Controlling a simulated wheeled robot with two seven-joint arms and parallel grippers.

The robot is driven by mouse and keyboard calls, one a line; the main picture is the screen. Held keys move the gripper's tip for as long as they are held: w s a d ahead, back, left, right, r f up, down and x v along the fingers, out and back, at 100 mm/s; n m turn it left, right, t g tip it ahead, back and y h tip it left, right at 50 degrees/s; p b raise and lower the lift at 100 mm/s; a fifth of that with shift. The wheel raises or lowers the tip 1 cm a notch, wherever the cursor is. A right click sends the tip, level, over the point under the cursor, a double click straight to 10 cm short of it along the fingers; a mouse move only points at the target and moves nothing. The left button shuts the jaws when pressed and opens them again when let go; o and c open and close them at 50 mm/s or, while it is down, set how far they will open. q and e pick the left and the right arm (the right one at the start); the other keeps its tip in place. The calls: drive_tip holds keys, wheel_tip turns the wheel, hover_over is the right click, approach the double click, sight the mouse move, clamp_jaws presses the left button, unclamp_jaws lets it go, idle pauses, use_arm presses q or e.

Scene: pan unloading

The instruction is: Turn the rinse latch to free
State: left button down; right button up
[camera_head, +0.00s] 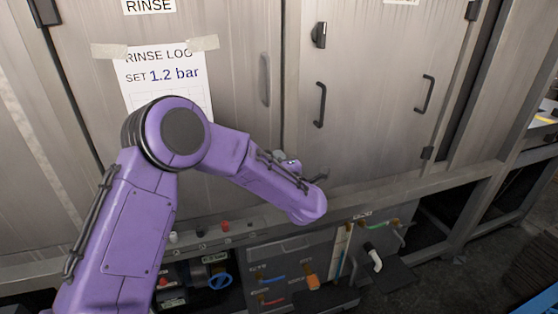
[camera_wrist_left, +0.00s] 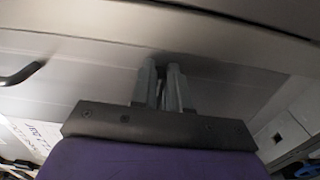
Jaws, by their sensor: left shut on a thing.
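My left gripper (camera_wrist_left: 161,88) is seen in the wrist view with its two grey fingers close together, pointing at a pale metal surface. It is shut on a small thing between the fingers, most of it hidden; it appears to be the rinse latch. In the head view my purple left arm reaches across the lower part of the rinse door (camera_head: 225,60), and its wrist hides most of the gripper. A small grey part shows just above the wrist, too small to identify. My right gripper is not in view.
The right door has a black knob (camera_head: 319,35) and black bar handles (camera_head: 320,105). A taped rinse log sheet (camera_head: 150,85) hangs behind my arm. Below are a red knob (camera_head: 225,226), a blue wheel (camera_head: 220,281) and a grey box (camera_head: 285,250) with coloured levers.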

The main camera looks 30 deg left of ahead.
use_arm(q)
drive_tip(key=c, duration=1.1)
unclamp_jaws()
drive_tip(key=b+v, duration=0.2)
drive_tip(key=v, duration=0.8)
drive_tip(key=shift+s+d, duration=0.15)
drive_tip(key=shift+s, duration=0.05)
